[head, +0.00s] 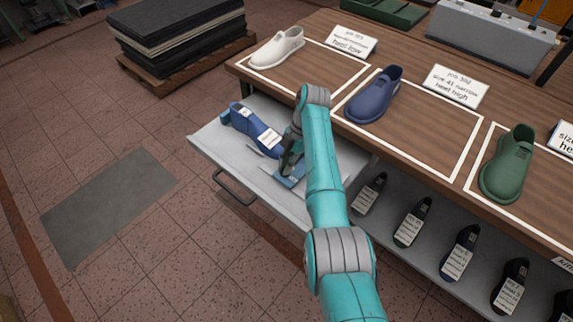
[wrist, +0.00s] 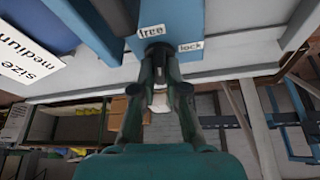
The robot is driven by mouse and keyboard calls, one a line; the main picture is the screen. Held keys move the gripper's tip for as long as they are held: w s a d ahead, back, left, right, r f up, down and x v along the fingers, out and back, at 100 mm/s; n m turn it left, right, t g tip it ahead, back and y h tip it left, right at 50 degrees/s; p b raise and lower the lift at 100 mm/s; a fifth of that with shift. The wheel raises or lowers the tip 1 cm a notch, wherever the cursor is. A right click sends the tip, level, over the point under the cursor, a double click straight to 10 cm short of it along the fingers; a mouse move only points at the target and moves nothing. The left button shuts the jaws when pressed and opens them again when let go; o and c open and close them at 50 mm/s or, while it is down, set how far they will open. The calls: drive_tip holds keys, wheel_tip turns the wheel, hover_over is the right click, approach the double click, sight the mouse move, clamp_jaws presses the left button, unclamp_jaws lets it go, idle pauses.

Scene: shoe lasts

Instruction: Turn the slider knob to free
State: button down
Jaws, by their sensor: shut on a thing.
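My gripper (wrist: 159,72) is shut on the dark slider knob (wrist: 157,46), which shows only partly between the fingertips. The knob is on the end of a blue block (wrist: 178,14), between a white "free" label (wrist: 151,31) and a white "lock" label (wrist: 191,46). I cannot tell which label the knob points at. In the head view my gripper (head: 288,160) is low over the open drawer, at the blue block (head: 291,178). The arm hides part of the block and all of the knob there.
A blue shoe last (head: 254,130) with white labels lies in the open grey drawer (head: 215,142), left of my gripper. The wooden table (head: 410,130) above holds white, blue and green shoes. Several dark lasts stand on the shelf below.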

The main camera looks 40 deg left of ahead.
drive_tip(key=shift+n+h, duration=0.5)
drive_tip(key=shift+n, duration=0.7)
drive_tip(key=c, duration=1.2)
unclamp_jaws()
drive_tip(key=v, duration=1.2)
drive_tip(key=shift+a, duration=0.1)
